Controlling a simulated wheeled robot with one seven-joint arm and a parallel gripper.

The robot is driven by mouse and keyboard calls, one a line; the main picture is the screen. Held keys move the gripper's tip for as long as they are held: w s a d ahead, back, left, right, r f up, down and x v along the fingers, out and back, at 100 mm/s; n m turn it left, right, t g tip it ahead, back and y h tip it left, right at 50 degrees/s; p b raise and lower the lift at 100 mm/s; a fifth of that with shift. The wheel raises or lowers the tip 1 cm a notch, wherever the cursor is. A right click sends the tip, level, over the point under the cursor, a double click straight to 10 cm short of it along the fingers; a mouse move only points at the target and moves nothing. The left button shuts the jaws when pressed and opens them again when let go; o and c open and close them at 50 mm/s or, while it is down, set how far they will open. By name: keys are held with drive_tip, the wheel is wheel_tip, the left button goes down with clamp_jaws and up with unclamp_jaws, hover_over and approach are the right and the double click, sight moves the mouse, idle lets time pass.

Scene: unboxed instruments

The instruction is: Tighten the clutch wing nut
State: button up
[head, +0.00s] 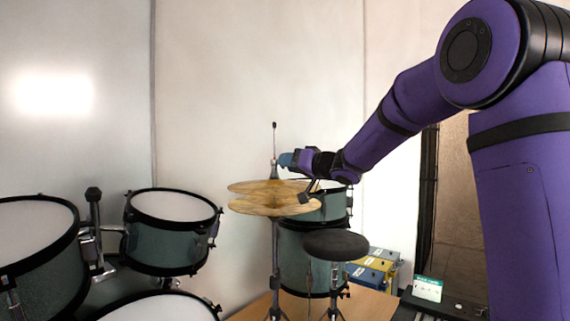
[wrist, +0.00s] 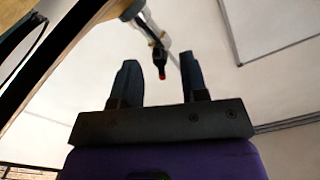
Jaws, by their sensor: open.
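The hi-hat clutch (head: 274,170) sits on the thin upright rod above a pair of brass cymbals (head: 252,187). My gripper (head: 283,160) is right beside the clutch, reaching in from the right with its blue fingers. In the wrist view my gripper (wrist: 158,60) is open, with one finger on each side of the clutch's dark, red-tipped piece (wrist: 161,68), which looks like the wing nut. Gaps show on both sides of this piece, so the fingers seem apart from it. The wing's exact shape and turn are too small to tell.
Green drums (head: 170,232) stand at the left, and another drum (head: 303,262) stands behind the hi-hat. A round black stool (head: 336,244) is in front of it. Blue and yellow boxes (head: 372,268) lie at the right. The wall behind is bare.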

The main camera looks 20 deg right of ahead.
drive_tip(key=shift+v, duration=3.05)
drive_tip(key=s+a+f+n+g, duration=0.1)
drive_tip(key=s+a+f+g, duration=0.1)
drive_tip(key=s+a+g, duration=0.5)
drive_tip(key=s+a+f+n+g, duration=0.1)
drive_tip(key=s+a+f, duration=0.25)
drive_tip(key=s, duration=0.85)
drive_tip(key=s+d+f+m+h, duration=0.1)
drive_tip(key=s+d+f+h, duration=0.1)
drive_tip(key=s, duration=0.4)
drive_tip(key=s+d+f+m+g+h, duration=0.1)
drive_tip(key=s+f+h, duration=0.2)
drive_tip(key=s, duration=0.4)
drive_tip(key=s+d+f+m+g+h, duration=0.1)
drive_tip(key=s+d+f+h, duration=0.1)
drive_tip(key=s, duration=0.4)
drive_tip(key=shift+s+d+f+h, duration=0.25)
drive_tip(key=shift+d+f+h, duration=0.1)
drive_tip(key=shift+f+h, duration=0.6)
